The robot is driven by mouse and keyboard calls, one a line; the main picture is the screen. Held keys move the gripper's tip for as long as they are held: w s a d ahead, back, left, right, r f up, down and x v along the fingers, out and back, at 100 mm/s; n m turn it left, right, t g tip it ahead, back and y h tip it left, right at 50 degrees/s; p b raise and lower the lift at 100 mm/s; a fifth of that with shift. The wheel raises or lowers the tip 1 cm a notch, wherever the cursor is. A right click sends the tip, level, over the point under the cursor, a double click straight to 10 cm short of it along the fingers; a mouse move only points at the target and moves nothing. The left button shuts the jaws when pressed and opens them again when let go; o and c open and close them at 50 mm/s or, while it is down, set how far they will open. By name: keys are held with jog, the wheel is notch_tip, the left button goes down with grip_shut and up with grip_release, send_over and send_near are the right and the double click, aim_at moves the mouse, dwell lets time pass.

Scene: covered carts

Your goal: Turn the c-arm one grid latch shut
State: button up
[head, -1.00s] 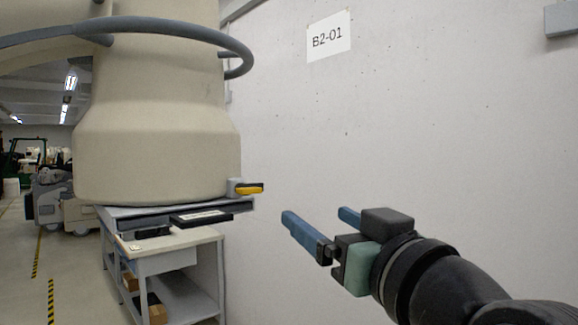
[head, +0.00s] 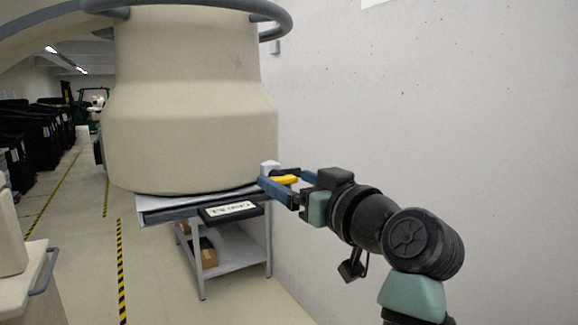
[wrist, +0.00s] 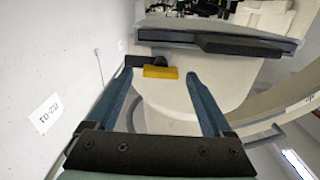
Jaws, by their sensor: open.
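The handle lies level, pointing right. My gripper (head: 279,180) is open, its blue fingers reaching left to the latch. In the wrist view the yellow handle (wrist: 160,72) shows between the two open fingertips (wrist: 160,76), with a gap to the right finger. The left fingertip is close to the latch's dark mount; I cannot tell whether they touch.
A grey shelf cart (head: 235,255) stands under the housing, with a black label plate (head: 231,212) on its front edge. A plain wall (head: 430,120) runs close on the right. A cream cart (head: 38,275) stands front left. Floor is clear between the carts.

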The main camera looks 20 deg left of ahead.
jog(key=shift+w+a, duration=0.2)
jog(key=shift+a, duration=0.2)
jog(key=shift+c, duration=0.2)
grip_shut()
